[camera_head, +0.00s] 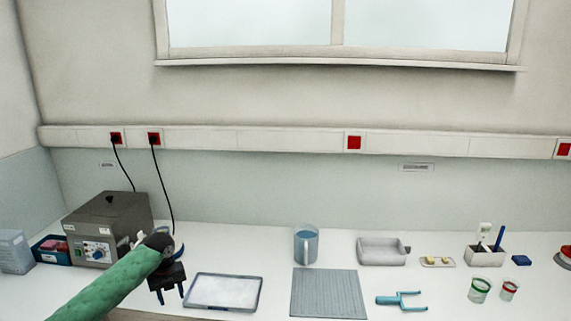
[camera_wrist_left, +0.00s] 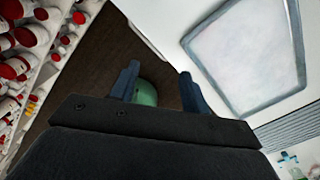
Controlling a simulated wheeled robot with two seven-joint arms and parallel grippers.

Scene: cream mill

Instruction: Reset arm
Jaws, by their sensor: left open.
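My left arm comes in from the left in a green sleeve. My left gripper (camera_head: 171,296) is over the front left of the white bench (camera_head: 335,230), with its two dark fingers apart and pointing down. It is just left of a shallow white tray with a dark rim (camera_head: 223,292). In the left wrist view the two blue-grey fingers (camera_wrist_left: 158,82) stand apart with no object gripped. A rounded green shape (camera_wrist_left: 146,93) shows beyond them; I cannot tell what it is. The same tray shows at upper right there (camera_wrist_left: 292,95). My right gripper is in neither view.
A grey box with dials (camera_head: 108,228) stands behind the gripper, its cord running to a wall socket.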

